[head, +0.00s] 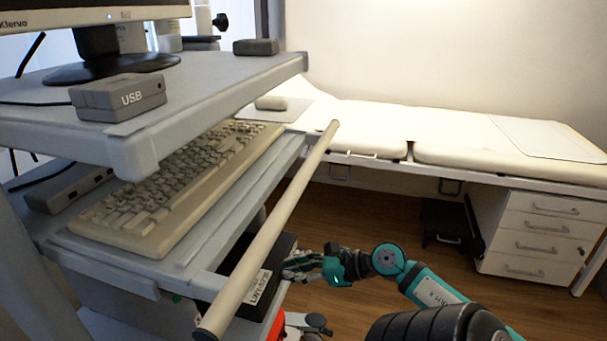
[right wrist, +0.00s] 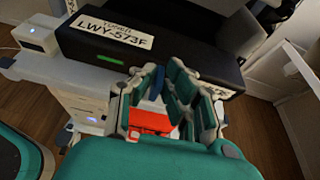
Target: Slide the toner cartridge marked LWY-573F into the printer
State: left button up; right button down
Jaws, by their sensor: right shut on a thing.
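The toner cartridge (head: 235,283) is a long black box with a white label, partly hidden behind the cart's pale rail in the head view. In the right wrist view the cartridge (right wrist: 190,62) lies across the top, and its label reads TONER LWY-573F. My right gripper (head: 296,264) is at the cartridge's right side in the head view. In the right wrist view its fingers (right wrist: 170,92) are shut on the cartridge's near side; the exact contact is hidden. I cannot make out the printer for certain. My left gripper is not in view.
A cart carries a monitor, a grey USB box (head: 118,97) and a keyboard (head: 165,190). Its pale rail (head: 275,225) runs in front of the cartridge. A red thing (right wrist: 150,121) lies below the fingers.

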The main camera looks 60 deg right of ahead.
aim_at(282, 268)
jog(key=shift+r+x, duration=0.2)
jog(key=shift+x, duration=0.65)
jog(key=shift+r+x, duration=0.2)
jog(key=shift+x, duration=0.65)
jog(key=shift+r+b+x, duration=0.2)
jog(key=shift+x, duration=0.65)
jog(key=shift+r+b+x, duration=0.15)
jog(key=shift+x, duration=0.75)
jog(key=shift+w, duration=0.45)
jog(key=shift+w+a, duration=0.3)
jog(key=shift+w, duration=0.3)
jog(key=shift+w+a, duration=0.25)
jog(key=shift+w, duration=0.7)
jog(key=shift+w+a, duration=0.25)
jog(key=shift+w, duration=0.6)
jog(key=shift+w+a, duration=0.2)
jog(key=shift+w, duration=0.6)
jog(key=shift+w+a, duration=0.25)
jog(key=shift+w, duration=0.6)
jog(key=shift+w+a, duration=0.1)
jog(key=shift+w, duration=0.15)
jog(key=shift+f, duration=0.25)
jog(key=shift+s+f, duration=0.1)
jog(key=shift+f, duration=0.15)
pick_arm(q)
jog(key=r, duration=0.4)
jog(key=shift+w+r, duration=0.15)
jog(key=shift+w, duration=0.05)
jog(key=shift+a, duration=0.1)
